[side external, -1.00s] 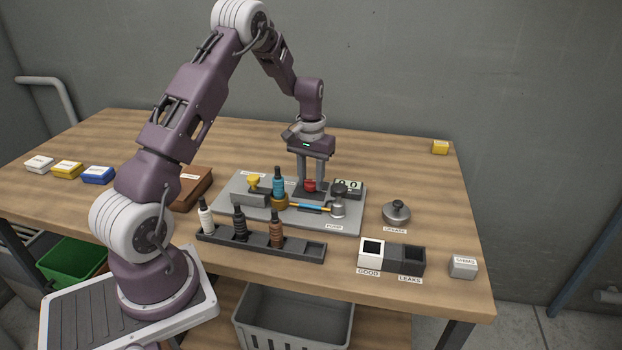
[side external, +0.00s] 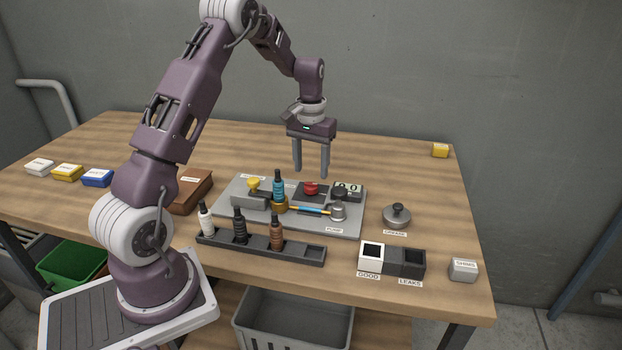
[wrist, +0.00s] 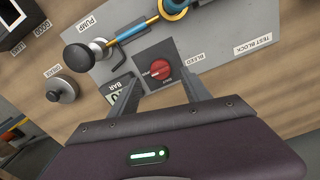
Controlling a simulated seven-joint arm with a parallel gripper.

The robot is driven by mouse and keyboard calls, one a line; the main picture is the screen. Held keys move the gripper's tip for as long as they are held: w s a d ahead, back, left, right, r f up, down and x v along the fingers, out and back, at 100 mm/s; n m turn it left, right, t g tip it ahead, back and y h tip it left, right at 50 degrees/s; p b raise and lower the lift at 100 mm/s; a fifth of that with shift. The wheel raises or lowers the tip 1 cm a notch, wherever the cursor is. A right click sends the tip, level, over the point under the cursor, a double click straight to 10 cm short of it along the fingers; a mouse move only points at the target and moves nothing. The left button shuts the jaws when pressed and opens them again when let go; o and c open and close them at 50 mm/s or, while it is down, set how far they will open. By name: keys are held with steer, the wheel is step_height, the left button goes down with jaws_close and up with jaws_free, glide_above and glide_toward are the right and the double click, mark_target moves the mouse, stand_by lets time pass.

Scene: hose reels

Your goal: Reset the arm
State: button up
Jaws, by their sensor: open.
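My gripper (side external: 311,172) is open and empty above the grey test plate (side external: 232,199), its fingers pointing down. Below the fingers is a red knob (side external: 310,188) on a dark block. In the wrist view the red knob (wrist: 160,69) sits beyond and between the fingertips (wrist: 160,92), with a gap around it and a BLEED label near it. A blue bottle (side external: 278,188) stands upright in a brass holder on the plate, left of the knob.
A rack (side external: 262,247) with several bottles stands in front of the plate. A brown box (side external: 190,191) lies left.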

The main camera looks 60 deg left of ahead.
step_height(320, 180, up, 2)
